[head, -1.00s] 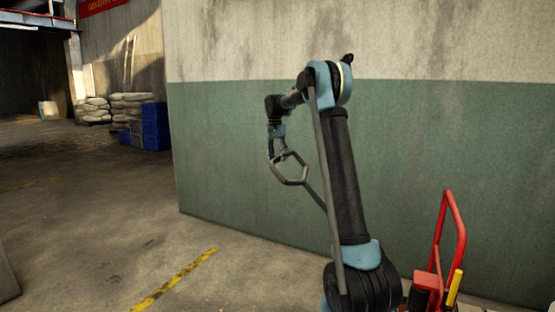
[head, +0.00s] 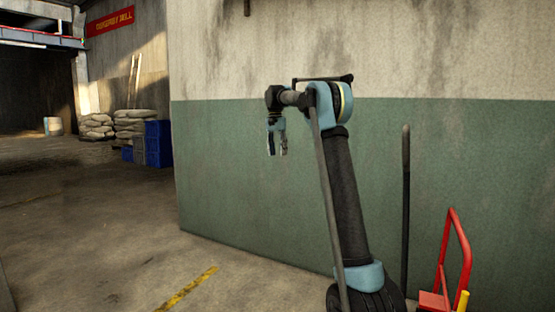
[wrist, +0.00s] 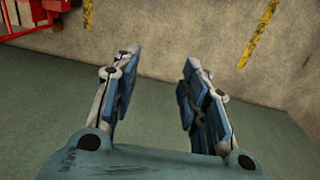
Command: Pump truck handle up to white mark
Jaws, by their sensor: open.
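My gripper (head: 277,140) hangs pointing down at the end of my arm, left of the arm's upper joint in the head view. It is open. In the wrist view its two blue fingers (wrist: 160,85) are apart with nothing between them. A dark upright bar (head: 406,205) with a rounded top stands right of my arm, apart from the gripper. It may be the truck handle seen edge-on; I cannot tell for sure. Red tubing and a yellow cylinder (head: 462,300) show at the lower right. I see no white mark.
A green and grey wall (head: 240,180) stands behind my arm. Blue crates (head: 158,144) and stacked sacks (head: 136,122) are at the back left. The concrete floor (head: 90,220) at left is open. Red metalwork (wrist: 40,12) shows at the wrist view's upper left.

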